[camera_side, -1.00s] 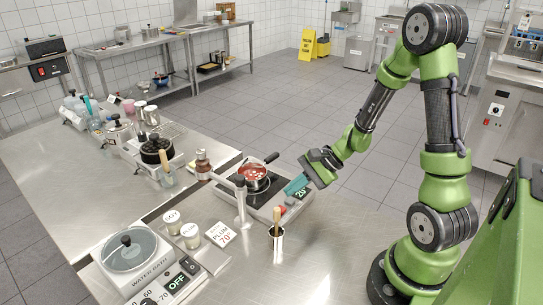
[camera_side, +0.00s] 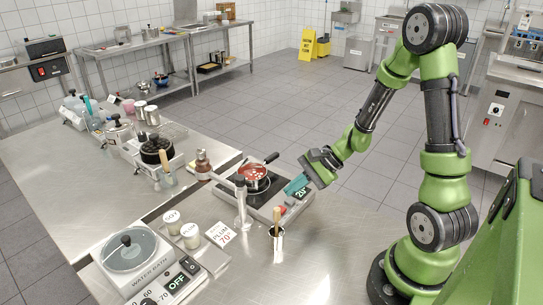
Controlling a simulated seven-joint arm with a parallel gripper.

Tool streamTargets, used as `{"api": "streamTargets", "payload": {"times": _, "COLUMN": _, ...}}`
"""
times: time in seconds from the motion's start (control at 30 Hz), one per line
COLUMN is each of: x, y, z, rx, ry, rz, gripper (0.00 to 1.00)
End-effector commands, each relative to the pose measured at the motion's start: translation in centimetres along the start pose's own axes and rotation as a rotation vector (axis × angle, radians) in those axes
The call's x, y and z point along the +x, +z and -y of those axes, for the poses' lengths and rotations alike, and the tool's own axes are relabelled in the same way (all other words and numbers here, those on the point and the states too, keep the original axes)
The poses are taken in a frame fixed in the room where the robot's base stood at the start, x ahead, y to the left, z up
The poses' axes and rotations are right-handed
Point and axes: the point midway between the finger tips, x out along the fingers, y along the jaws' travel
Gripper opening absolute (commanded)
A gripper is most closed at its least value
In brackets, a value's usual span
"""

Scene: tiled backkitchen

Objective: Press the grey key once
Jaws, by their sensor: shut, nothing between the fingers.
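A hot plate (camera_side: 262,204) with a black cooking surface stands on the steel bench, with a small pot of red contents (camera_side: 254,174) on it. Its front panel has a lit display (camera_side: 301,193) reading about 20 and a red key (camera_side: 283,210). I cannot make out a grey key on this panel; my fingers cover part of it. My gripper (camera_side: 294,186) is shut and empty, its teal fingertips pointing down at the panel beside the display. I cannot tell whether they touch it.
A water bath (camera_side: 130,250) with a display reading OFF stands at the front left. Near it are two labelled jars (camera_side: 190,234) and a card reading PLUM 70 (camera_side: 219,233). A metal cup with a wooden-handled tool (camera_side: 277,240) stands close in front of the hot plate.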

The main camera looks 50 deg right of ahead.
Motion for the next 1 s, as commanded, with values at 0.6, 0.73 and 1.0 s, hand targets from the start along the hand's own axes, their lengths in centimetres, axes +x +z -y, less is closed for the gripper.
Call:
{"api": "streamTargets", "payload": {"times": 0.6, "x": 0.24, "y": -0.17, "z": -0.19, "rx": 0.001, "ry": 0.001, "rz": 0.000, "gripper": 0.00}}
{"api": "streamTargets", "payload": {"times": 0.73, "x": 0.54, "y": -0.40, "z": -0.42, "rx": 0.001, "ry": 0.001, "rz": 0.000, "gripper": 0.00}}
{"api": "streamTargets", "payload": {"times": 1.0, "x": 0.59, "y": -0.45, "z": -0.44, "rx": 0.000, "ry": 0.000, "rz": 0.000, "gripper": 0.00}}
